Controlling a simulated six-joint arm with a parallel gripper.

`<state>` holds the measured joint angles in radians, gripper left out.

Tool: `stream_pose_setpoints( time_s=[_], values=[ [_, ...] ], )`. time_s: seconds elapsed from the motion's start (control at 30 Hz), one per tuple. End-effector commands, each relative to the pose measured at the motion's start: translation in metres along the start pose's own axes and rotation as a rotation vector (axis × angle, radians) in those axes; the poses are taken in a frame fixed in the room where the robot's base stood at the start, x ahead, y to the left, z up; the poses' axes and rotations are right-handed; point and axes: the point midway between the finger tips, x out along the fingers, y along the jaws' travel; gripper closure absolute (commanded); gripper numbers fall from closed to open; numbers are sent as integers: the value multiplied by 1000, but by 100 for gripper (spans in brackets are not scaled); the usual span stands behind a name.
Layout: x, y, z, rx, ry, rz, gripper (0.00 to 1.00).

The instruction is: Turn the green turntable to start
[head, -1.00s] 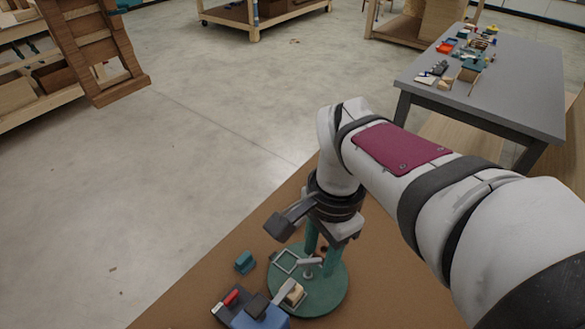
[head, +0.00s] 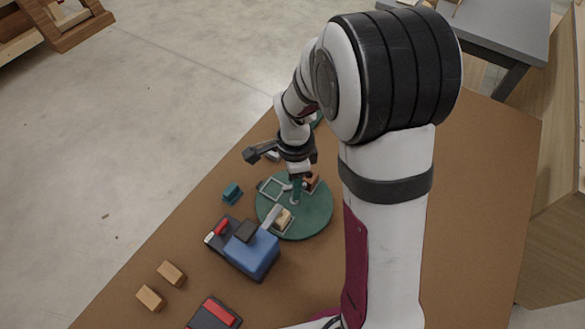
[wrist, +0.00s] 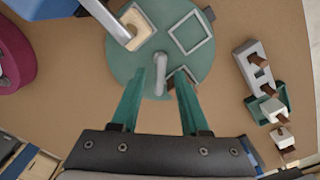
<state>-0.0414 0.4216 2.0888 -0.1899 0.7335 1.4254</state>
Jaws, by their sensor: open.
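The green turntable (head: 318,222) is a flat round disc on the brown table. It also shows at the top of the wrist view (wrist: 118,62). It carries several square grey frames. One holds a pale wooden block (wrist: 125,28), one is empty (wrist: 207,40), and one by my right finger holds a brown piece, partly hidden. A grey peg (wrist: 160,72) stands near the disc's middle. My gripper (wrist: 162,80) is open, with a teal finger on each side of the peg. In the head view my gripper (head: 297,188) is low over the disc; contact cannot be told.
A blue machine (head: 250,250) stands beside the disc, its grey arm (head: 270,217) reaching over the edge. A teal block (head: 232,192) and two wooden blocks (head: 171,273) lie left. Grey holders with brown pieces (wrist: 255,62) show right in the wrist view. The table right of the disc is clear.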

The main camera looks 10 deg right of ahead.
Motion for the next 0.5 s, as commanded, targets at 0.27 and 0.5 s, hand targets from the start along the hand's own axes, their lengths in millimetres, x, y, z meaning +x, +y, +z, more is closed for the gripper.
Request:
stream_pose_setpoints(
  time_s=[0.27, 0.5],
  values=[
    [1, 0, 0, 0, 0, 0, 62],
    [0, 0, 0, 0, 0, 0, 100]
  ],
)
